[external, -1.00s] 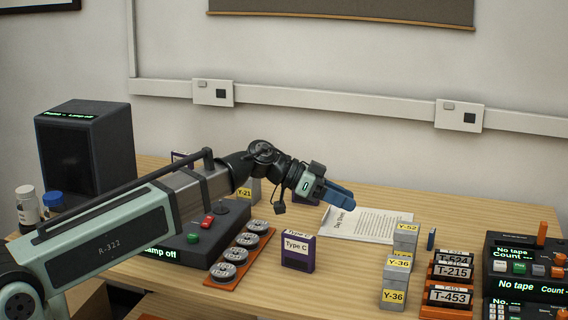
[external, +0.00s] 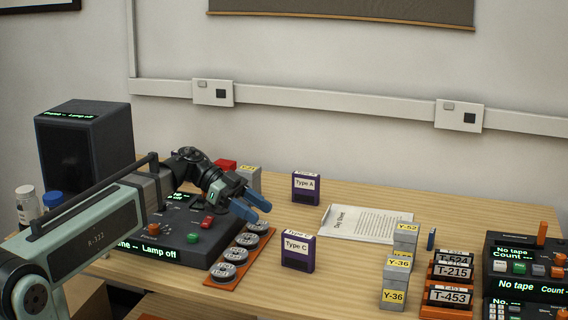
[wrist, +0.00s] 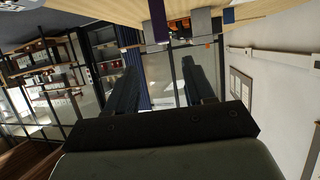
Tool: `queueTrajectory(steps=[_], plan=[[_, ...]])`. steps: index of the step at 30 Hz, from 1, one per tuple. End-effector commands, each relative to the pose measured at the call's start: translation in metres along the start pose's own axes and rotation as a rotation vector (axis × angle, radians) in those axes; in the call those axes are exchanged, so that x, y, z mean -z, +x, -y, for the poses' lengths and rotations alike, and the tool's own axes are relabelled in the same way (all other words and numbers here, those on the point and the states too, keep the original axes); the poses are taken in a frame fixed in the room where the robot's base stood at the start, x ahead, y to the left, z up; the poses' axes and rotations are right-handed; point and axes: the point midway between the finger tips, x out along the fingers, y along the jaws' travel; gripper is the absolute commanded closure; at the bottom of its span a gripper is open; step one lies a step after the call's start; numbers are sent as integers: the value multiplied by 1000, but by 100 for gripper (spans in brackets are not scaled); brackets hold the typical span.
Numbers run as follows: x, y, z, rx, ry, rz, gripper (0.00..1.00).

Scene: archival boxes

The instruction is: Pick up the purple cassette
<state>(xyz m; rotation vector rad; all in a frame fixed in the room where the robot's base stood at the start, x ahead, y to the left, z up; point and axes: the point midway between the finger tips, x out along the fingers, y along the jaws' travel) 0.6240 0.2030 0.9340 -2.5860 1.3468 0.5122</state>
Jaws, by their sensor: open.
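Two purple cassettes stand upright on the wooden table in the external view. The one labelled Type C (external: 298,254) is at the middle front, and the one labelled Type A (external: 306,188) is farther back. My gripper (external: 258,208), with blue fingers, is open and empty, above the row of reels to the left of both cassettes and apart from them. In the wrist view, my open gripper (wrist: 160,85) shows two dark fingers with nothing between them. A purple object (wrist: 158,22) at the top there may be a cassette; I cannot tell which.
A control panel (external: 160,228) and an orange tray of reels (external: 212,282) lie left. Grey boxes labelled Y-36 (external: 394,284) and Y-52 (external: 405,236) stand right of a paper (external: 368,224). Orange racks (external: 448,296) and tape machines stand farther right. Bare table surrounds Type A.

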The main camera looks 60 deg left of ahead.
Motion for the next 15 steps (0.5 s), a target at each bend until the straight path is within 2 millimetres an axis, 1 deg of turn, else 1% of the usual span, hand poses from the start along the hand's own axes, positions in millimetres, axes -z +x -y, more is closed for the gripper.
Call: queueTrajectory(steps=[1,3,9,12,15], plan=[[0,9,-1,-3,-1,0,47],[0,22,0,-3,-1,1,47],[0,52,0,-1,-2,1,47],[0,62,0,-1,-2,1,47],[0,68,1,1,-2,1,47]])
